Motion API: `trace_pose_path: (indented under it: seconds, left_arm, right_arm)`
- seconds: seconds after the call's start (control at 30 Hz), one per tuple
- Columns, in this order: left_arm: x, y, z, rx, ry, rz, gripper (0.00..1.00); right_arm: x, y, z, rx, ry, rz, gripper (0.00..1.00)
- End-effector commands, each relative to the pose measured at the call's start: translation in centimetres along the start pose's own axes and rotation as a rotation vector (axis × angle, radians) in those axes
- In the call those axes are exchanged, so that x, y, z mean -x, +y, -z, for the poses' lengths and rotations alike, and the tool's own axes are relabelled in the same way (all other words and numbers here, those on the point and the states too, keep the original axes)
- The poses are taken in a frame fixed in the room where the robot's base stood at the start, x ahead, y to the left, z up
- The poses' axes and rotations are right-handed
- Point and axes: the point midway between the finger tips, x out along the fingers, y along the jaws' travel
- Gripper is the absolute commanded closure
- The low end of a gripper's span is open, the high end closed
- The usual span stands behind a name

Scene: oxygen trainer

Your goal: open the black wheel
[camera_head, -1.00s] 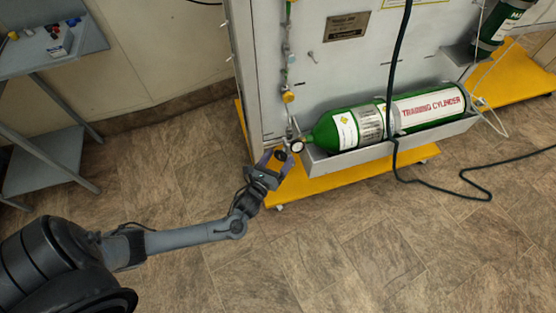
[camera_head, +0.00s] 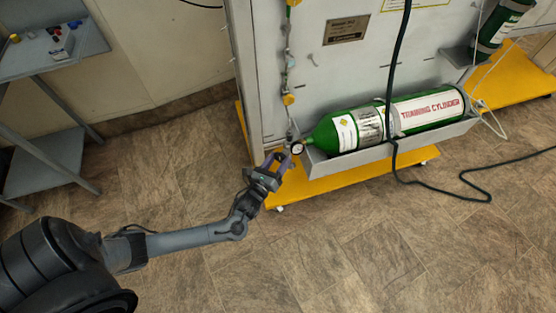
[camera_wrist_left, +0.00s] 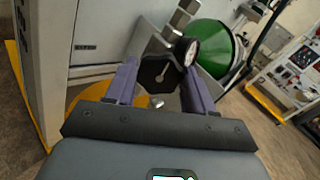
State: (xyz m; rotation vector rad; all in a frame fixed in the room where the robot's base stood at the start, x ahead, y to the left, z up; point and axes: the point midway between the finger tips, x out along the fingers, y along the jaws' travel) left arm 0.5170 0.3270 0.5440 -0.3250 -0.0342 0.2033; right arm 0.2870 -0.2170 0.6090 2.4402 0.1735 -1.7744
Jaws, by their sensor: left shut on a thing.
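The black wheel (camera_wrist_left: 155,74) shows in the left wrist view between the two purple fingers of my left gripper (camera_wrist_left: 160,82), with a small bolt at its middle. In the head view my left gripper (camera_head: 277,159) is at the neck end of the green training cylinder, shut on the wheel, which is mostly hidden there. A round white gauge (camera_head: 297,148) sits right beside the fingers. It also shows close to the right finger in the left wrist view (camera_wrist_left: 191,52). My right gripper is in neither view.
The green cylinder (camera_head: 321,136) lies in a grey tray (camera_head: 345,158) on the panel, above a yellow base (camera_head: 350,178). A black hose (camera_head: 394,90) hangs in front of it. A grey shelf unit (camera_head: 92,40) stands at left.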

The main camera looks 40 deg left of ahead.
Motion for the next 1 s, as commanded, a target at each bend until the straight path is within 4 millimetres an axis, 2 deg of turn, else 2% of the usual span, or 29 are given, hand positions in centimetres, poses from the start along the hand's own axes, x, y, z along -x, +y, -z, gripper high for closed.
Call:
trace_pose_path:
  seconds: [0.5, 1.0]
  left_arm:
    - [0.0, 0.0, -0.2, 0.417, 0.002, -0.004, 0.77]
    - [0.0, 0.1, -0.1, 0.892, 0.000, -0.003, 0.77]
  right_arm:
    - [4.0, 0.3, 1.2, 0.010, -0.002, -0.008, 0.21]
    - [6.2, 0.3, 1.9, 0.005, -0.001, -0.004, 0.21]
